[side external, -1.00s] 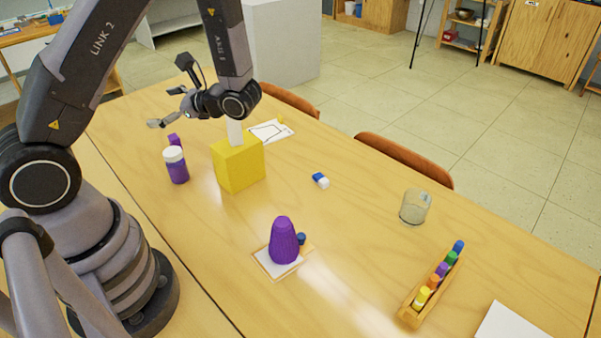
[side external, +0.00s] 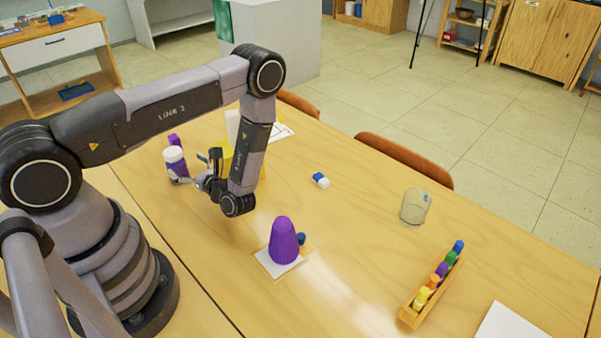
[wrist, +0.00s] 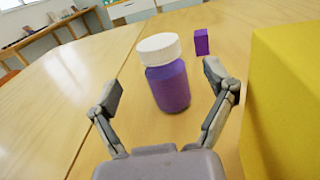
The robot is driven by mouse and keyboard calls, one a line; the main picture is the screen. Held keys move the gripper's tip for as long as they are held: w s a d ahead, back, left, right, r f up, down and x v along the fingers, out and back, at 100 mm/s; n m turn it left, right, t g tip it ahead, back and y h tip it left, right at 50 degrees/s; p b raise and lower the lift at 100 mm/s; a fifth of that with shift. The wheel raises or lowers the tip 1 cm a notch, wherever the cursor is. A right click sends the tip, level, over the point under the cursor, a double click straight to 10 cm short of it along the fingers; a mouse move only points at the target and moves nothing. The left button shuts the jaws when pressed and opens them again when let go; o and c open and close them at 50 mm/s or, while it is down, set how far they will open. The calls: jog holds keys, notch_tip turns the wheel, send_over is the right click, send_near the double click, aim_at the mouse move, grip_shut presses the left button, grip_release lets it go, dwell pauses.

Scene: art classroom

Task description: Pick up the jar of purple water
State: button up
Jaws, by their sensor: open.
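The jar of purple water (side external: 176,165) has a white lid and a purple body and stands upright on the table. In the wrist view the jar (wrist: 171,87) is ahead of my gripper, between the lines of the two fingers. My gripper (side external: 205,170) is low over the table, just right of the jar in the side view. In the wrist view my gripper (wrist: 170,92) is open, with one finger to each side and nothing held. Whether the fingertips reach beside the jar is hard to tell.
A yellow block (wrist: 284,100) stands close to the right finger; my arm partly hides it in the side view. A small purple block (wrist: 201,42) is behind the jar. A purple ridged cone (side external: 284,241), glass (side external: 415,207) and paint rack (side external: 436,283) stand further right.

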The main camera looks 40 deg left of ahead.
aim_at(178, 159)
jog(key=a, duration=0.6)
jog(key=shift+s+a, duration=0.2)
jog(key=shift+s, duration=0.1)
jog(key=shift+r, duration=0.1)
jog(key=c, duration=1.3)
